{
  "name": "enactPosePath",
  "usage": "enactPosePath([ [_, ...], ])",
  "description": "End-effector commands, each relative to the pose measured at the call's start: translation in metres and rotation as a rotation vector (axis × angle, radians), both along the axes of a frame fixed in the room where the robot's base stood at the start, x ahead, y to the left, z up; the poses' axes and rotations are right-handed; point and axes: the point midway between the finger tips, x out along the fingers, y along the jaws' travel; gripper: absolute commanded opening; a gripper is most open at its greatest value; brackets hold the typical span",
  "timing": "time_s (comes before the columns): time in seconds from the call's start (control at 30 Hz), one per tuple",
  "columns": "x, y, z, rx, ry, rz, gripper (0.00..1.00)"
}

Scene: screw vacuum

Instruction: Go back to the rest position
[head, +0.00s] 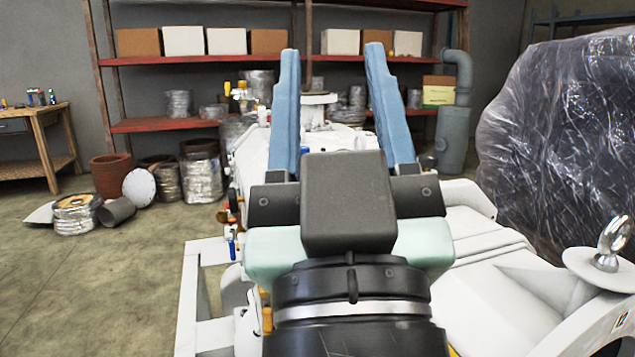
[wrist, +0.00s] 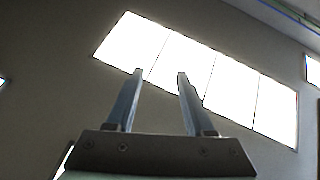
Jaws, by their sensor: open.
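My gripper (head: 332,55) stands upright in the middle of the head view, with its two blue fingers apart and nothing between them. In the wrist view my gripper (wrist: 160,78) points up toward a wall with bright windows (wrist: 200,80), and its fingers are apart and empty there too. The white vacuum machine (head: 465,240) lies behind and below my gripper in the head view. My gripper and wrist hide much of its middle.
A lifting eye (head: 610,245) stands at the lower right. A bulky object in dark plastic wrap (head: 560,140) fills the right side. Red shelves (head: 190,60) with boxes stand at the back. A wooden table (head: 40,125) is at the left. Open floor (head: 90,285) lies at lower left.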

Motion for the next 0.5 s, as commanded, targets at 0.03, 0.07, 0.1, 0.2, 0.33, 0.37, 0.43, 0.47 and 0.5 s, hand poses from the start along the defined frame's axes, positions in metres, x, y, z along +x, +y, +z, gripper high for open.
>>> enactPosePath([
  [0.03,-0.01,0.007,0.047,0.028,-0.061,0.016,0.53],
  [0.07,-0.016,0.01,0.065,0.047,-0.097,0.026,0.53],
  [0.1,-0.025,0.013,0.088,0.073,-0.145,0.04,0.53],
  [0.2,-0.024,0.011,0.112,0.077,-0.137,0.035,0.53],
  [0.33,-0.023,0.01,0.146,0.076,-0.135,0.034,0.53],
  [0.37,-0.023,0.01,0.153,0.075,-0.135,0.035,0.53],
  [0.43,-0.023,0.01,0.172,0.075,-0.134,0.034,0.53],
  [0.47,-0.023,0.01,0.18,0.075,-0.134,0.034,0.53],
  [0.5,-0.023,0.01,0.19,0.075,-0.134,0.034,0.53],
])
